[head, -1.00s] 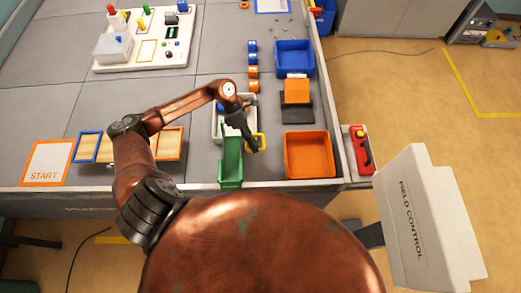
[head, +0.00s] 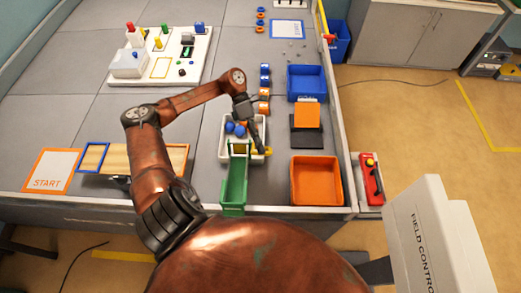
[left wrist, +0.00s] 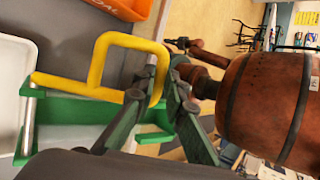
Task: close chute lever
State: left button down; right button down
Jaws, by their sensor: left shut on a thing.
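The green chute (head: 235,183) stands at the front edge of the table, running from a white tray (head: 225,152) that holds blue balls (head: 239,131). Its yellow lever (head: 268,151) is on the chute's right side. In the left wrist view the lever (left wrist: 98,60) is a bent yellow bar with a squared loop, and the green chute (left wrist: 75,110) lies behind it. My left gripper (head: 261,150) reaches down beside the tray. It is shut on the loop's end, which shows between the fingers (left wrist: 160,85) in the left wrist view. My right gripper is not in view.
An orange bin (head: 315,202) and a blue bin (head: 306,68) stand to the right of the chute, with an orange panel on a dark base (head: 305,139) between them. A wooden ramp (head: 118,158) lies to the left. A red control box (head: 372,185) is beyond the table's right edge.

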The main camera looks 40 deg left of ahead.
pick_arm(q)
jog(key=shift+w+a+f, duration=0.2)
jog(key=shift+a+f, duration=0.15)
jog(key=c, duration=2.4)
grip_release()
jog(key=shift+o, duration=1.4)
jog(key=shift+w+a+f, duration=0.1)
jog(key=shift+w+f, duration=0.05)
jog(key=shift+w, duration=0.05)
jog(key=shift+o, duration=0.8)
jog(key=shift+s, duration=0.1)
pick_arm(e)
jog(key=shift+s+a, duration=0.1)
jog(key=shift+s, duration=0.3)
